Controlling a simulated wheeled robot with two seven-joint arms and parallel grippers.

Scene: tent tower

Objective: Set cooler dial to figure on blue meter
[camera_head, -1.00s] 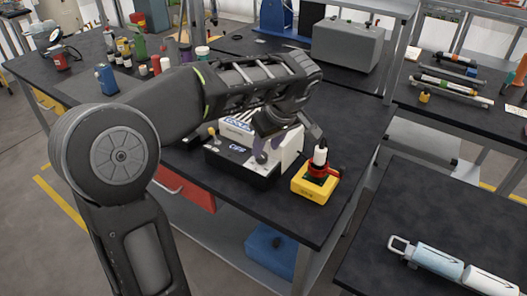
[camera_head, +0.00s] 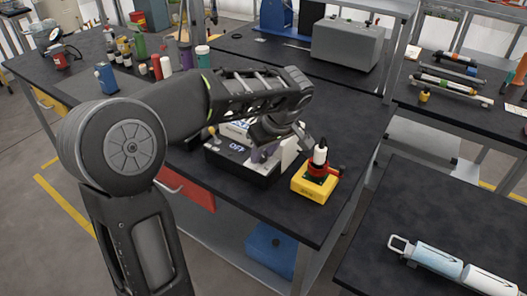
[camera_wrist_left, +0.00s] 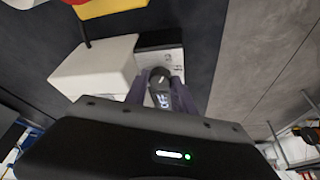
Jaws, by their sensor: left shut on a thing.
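The cooler is a black and white box (camera_head: 240,168) on the dark bench, with a small lit display that seems to read OFF. My left gripper (camera_head: 266,151) reaches down over its right part, and the arm hides some of its top. In the left wrist view, the purple fingers (camera_wrist_left: 160,92) are shut on a dark round dial (camera_wrist_left: 159,77) with a light mark on it. A small blue box (camera_head: 107,78) stands at the far left of the bench and may be the blue meter; I cannot read a figure on it. My right gripper is out of view.
A yellow box (camera_head: 314,186) with a red and black top and white cap stands close right of the cooler. Bottles and cans (camera_head: 155,68) stand behind my arm. The front right bench (camera_head: 440,205) holds white cylinders (camera_head: 440,262).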

